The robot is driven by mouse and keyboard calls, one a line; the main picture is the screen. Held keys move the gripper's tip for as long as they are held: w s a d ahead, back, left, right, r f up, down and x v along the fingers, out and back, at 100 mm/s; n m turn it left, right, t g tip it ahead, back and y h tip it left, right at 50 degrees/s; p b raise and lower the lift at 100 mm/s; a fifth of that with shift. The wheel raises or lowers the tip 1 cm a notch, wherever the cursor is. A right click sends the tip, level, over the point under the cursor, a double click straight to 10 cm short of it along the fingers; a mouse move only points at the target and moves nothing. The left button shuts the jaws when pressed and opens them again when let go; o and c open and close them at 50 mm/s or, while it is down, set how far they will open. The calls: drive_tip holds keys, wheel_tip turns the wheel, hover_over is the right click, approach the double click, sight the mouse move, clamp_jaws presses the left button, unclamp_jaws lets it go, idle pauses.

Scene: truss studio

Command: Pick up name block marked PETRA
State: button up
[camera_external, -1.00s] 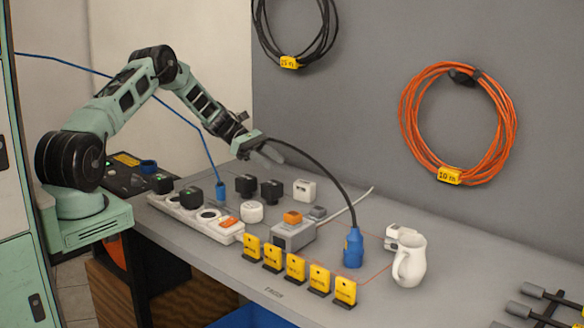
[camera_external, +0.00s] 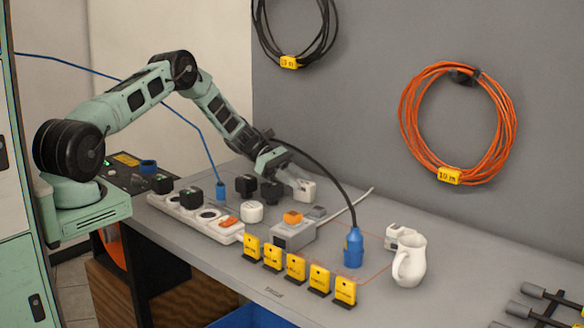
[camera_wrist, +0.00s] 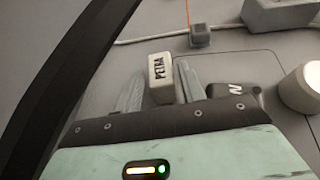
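The name block marked PETRA (camera_wrist: 160,72) is a small white block with black lettering in the wrist view. In the external view it appears as a white block (camera_external: 306,191) toward the back of the bench, partly covered by my gripper (camera_external: 292,178). In the wrist view my gripper (camera_wrist: 158,82) is open, its two grey fingers to the left and right of the block. I cannot tell whether either finger touches it.
Black plugs (camera_external: 246,185), a round white piece (camera_external: 251,212) and a grey box with an orange switch (camera_external: 292,233) stand close by. A black cable (camera_external: 330,172) arches behind to a blue connector (camera_external: 353,249). Yellow tags (camera_external: 295,267) and a white jug (camera_external: 410,262) stand nearer the front.

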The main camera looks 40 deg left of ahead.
drive_tip(key=c, duration=0.7)
drive_tip(key=shift+c, duration=0.2)
